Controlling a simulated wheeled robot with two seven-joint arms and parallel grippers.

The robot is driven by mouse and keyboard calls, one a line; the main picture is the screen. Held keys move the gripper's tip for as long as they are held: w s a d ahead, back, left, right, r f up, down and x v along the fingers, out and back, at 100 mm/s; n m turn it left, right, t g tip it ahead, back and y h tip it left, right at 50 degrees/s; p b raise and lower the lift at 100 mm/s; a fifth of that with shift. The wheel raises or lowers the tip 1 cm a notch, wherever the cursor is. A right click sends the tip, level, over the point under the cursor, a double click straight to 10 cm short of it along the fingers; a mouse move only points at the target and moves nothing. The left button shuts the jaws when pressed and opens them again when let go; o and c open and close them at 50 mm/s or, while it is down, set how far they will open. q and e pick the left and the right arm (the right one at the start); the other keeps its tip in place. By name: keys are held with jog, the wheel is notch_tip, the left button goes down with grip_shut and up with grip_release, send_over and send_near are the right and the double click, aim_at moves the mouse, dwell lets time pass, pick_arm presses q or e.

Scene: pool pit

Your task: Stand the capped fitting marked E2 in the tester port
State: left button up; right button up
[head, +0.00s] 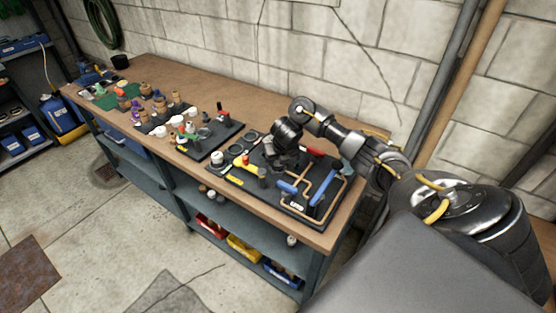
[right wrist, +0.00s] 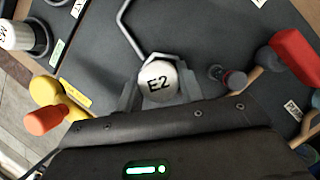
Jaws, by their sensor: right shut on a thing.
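The capped fitting marked E2 (right wrist: 158,82) shows its white round cap face-on in the right wrist view. My right gripper (right wrist: 160,97) is shut on it, with a grey finger at each side. In the head view my right gripper (head: 283,155) is over the dark board (head: 238,180) on the bench, and the fitting is hidden there. I cannot tell whether the fitting's lower end touches the board. Another white-capped fitting (right wrist: 18,35) stands in a dark ring at the upper left; it also shows in the head view (head: 217,158). I cannot make out which opening is the tester port.
Around the gripper are a yellow handle (right wrist: 45,90), a red handle (right wrist: 297,55), a dark knob (right wrist: 230,78) and a bent metal pipe (right wrist: 124,25). Blue handles (head: 288,187) and copper pipes sit at the board's right. Trays of small fittings (head: 212,150) fill the bench leftward.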

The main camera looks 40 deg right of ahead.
jog(key=shift+f, duration=0.4)
jog(key=shift+r, duration=0.15)
jog(key=o, duration=1.5)
notch_tip(320, 180, up, 8)
jog(key=p, duration=0.7)
jog(key=shift+s+a, duration=0.1)
dwell(0.9)
